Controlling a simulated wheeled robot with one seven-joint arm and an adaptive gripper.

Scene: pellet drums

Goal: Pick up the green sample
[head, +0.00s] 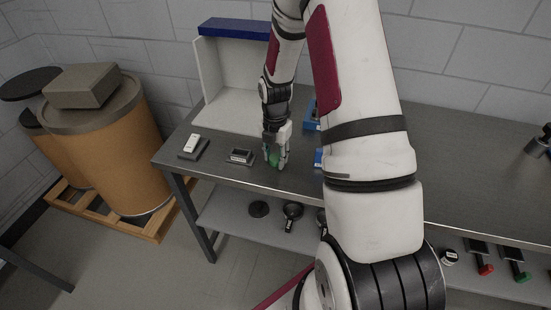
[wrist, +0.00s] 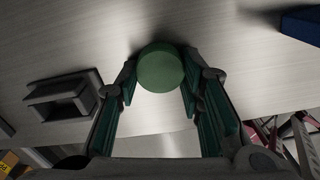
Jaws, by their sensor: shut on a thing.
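The green sample (wrist: 160,68) is a round green piece between my gripper's two fingers in the wrist view. In the head view the green sample (head: 274,157) shows low at the fingertips. My gripper (head: 277,160) points down at the grey table (head: 220,160), near its front edge, and is shut on the sample. In the wrist view my gripper (wrist: 160,85) has a finger on each side of it. I cannot tell whether the sample touches the table.
A dark block with a recess (head: 240,156) sits left of my gripper, and a small device with a white top (head: 192,145) farther left. A white open-fronted box with a blue top (head: 240,27) stands behind. Blue items (head: 312,115) are partly hidden by my arm. Orange drums (head: 115,150) stand left.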

